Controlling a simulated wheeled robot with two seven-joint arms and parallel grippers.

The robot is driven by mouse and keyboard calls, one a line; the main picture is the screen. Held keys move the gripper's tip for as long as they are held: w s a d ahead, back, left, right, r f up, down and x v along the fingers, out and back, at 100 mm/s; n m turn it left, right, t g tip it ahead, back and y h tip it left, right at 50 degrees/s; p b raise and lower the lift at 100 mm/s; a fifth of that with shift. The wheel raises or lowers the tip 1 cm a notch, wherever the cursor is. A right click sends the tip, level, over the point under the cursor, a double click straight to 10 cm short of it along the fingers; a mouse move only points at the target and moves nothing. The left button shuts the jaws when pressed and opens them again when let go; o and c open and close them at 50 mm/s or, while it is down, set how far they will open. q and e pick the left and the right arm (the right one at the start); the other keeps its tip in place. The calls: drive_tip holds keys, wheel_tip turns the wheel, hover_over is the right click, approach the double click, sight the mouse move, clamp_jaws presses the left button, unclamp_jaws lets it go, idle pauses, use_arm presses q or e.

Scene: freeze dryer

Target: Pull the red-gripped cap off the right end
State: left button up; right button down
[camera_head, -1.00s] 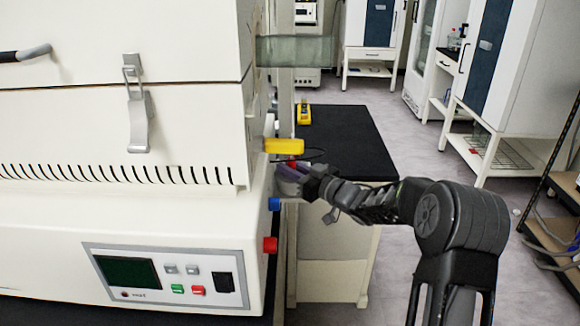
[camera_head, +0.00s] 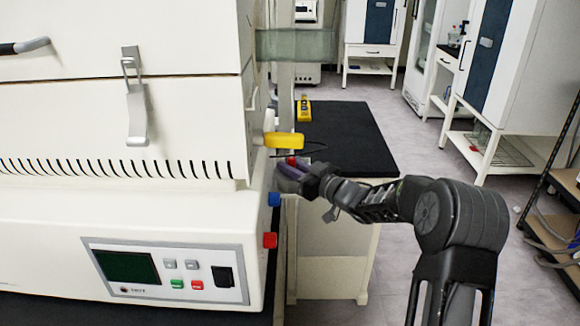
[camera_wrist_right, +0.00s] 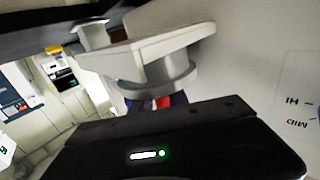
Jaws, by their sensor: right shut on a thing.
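The white freeze dryer (camera_head: 120,150) fills the left of the head view. The red-gripped cap (camera_head: 291,160) shows as a small red spot at the machine's right end, below a yellow handle (camera_head: 284,140). My right gripper (camera_head: 289,170) is at this cap, with its purple-grey fingers shut on it and hiding most of it. In the right wrist view a bit of red (camera_wrist_right: 163,102) shows between the fingers, just below a grey-white ring fitting (camera_wrist_right: 155,85). I cannot tell whether the cap is still seated. My left gripper is not in view.
A blue knob (camera_head: 274,199) and a red knob (camera_head: 270,240) stick out from the machine's right side below my gripper. A black-topped bench (camera_head: 350,135) with a yellow device (camera_head: 304,110) stands behind.

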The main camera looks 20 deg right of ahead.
drive_tip(key=c, duration=1.2)
unclamp_jaws()
drive_tip(key=shift+o, duration=0.3)
drive_tip(key=shift+f, duration=0.1)
drive_tip(key=o, duration=0.4)
drive_tip(key=shift+o, duration=0.7)
drive_tip(key=shift+a, duration=0.1)
